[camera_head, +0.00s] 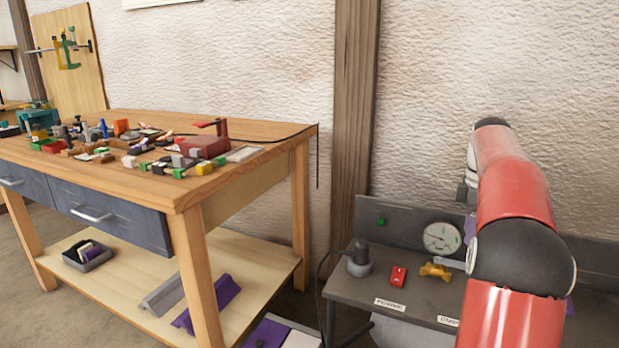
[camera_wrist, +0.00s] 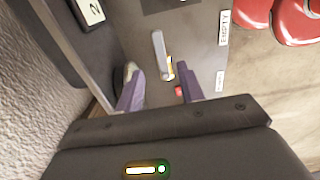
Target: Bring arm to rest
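My arm (camera_head: 515,190), with red links and dark joints, reaches over the dark grey bench (camera_head: 350,287) at the right of the head view. My gripper (camera_wrist: 158,88) shows in the wrist view with its two purple fingers apart and nothing between the tips that I can see held. In the head view the arm mostly hides the gripper. Beyond the fingers, a light grey bar (camera_wrist: 158,45) with a yellow piece at its end lies on the grey surface. A small red thing shows beside the right finger.
A wooden workbench (camera_head: 245,180) crowded with small parts stands left. A wooden post (camera_head: 353,110) rises between them.

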